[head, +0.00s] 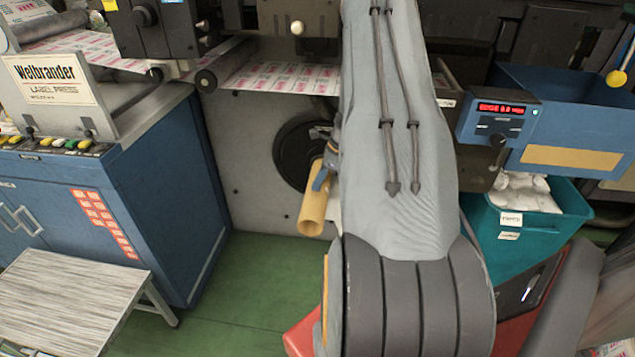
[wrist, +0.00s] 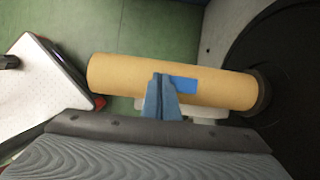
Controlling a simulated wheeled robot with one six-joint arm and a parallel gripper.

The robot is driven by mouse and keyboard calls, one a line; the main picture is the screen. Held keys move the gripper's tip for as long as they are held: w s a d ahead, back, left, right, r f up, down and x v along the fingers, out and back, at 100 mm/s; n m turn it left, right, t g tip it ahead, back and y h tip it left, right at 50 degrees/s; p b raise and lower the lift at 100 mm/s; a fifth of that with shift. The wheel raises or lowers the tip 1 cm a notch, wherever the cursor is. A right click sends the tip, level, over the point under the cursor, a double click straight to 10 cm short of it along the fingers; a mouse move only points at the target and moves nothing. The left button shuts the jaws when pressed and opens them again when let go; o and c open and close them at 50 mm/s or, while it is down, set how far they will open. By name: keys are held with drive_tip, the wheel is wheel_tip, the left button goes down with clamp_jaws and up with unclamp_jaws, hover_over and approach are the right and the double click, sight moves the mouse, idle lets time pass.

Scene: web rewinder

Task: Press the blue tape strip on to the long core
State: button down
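The long core (head: 313,212) is a tan tube sticking out from a black hub on the machine's grey panel. In the wrist view the core (wrist: 120,78) lies across the picture, its right end at the dark hub. The blue tape strip (wrist: 184,84) shows as a small bright blue rectangle against the core's middle. My gripper (wrist: 160,80) has its blue fingers together, tips over the core, just left of the strip. Part of the strip may be hidden behind the fingers. I cannot tell whether the tips touch the core. In the head view my arm partly covers my gripper (head: 323,172).
The black hub (wrist: 275,75) is close at the right. A blue cabinet (head: 165,190) stands left, with a wood-topped step (head: 70,300) before it. A teal bin (head: 550,225) of white material stands right. Green floor (head: 245,290) is clear below the core.

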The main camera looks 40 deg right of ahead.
drive_tip(key=shift+f, duration=0.2)
drive_tip(key=c, duration=2)
unclamp_jaws()
drive_tip(key=shift+c, duration=0.2)
drive_tip(key=v, duration=0.8)
